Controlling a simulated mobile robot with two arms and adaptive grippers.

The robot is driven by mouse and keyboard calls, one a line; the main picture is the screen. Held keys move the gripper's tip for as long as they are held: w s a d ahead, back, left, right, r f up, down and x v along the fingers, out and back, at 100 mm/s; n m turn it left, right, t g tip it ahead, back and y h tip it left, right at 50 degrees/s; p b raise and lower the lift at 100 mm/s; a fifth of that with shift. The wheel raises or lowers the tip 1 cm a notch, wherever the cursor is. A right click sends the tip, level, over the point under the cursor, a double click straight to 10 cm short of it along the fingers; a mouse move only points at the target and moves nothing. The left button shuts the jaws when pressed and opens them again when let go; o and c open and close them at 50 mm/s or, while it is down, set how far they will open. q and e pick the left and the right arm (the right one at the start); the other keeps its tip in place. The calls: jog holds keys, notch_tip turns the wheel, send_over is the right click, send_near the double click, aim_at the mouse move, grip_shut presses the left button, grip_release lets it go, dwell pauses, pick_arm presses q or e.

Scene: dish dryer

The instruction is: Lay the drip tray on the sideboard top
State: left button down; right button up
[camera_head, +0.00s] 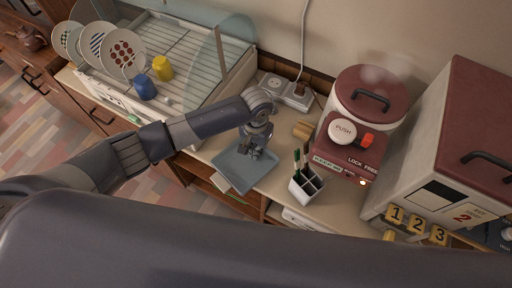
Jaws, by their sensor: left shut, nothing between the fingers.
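The drip tray (232,172), a shallow blue-grey rectangle, lies on the sideboard top (271,183) in the middle of the head view. Its near edge is at the front edge of the sideboard and seems to reach slightly past it. My left gripper (254,156) points down over the tray's far right part, shut with nothing in it. I cannot tell whether its fingertips touch the tray. The gripper and wrist hide part of the tray. My right gripper is not in view.
The dish dryer (199,99), with plates, a yellow cup (162,68) and a blue cup (145,88), stands left. A pen holder (306,187) is right of the tray. A red-lidded cooker (371,95) and a large box-shaped appliance (447,146) stand farther right.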

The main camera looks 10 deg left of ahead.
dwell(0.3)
pick_arm(q)
jog(key=shift+w+d, duration=0.1)
jog(key=shift+w, duration=0.2)
jog(key=w+b, duration=0.1)
jog(key=w, duration=0.1)
jog(key=w+d+b, duration=0.1)
jog(key=w, duration=0.1)
jog(key=w+d+b, duration=0.1)
jog(key=w, duration=0.1)
jog(key=shift+d+f, duration=0.15)
jog(key=shift+w, duration=0.3)
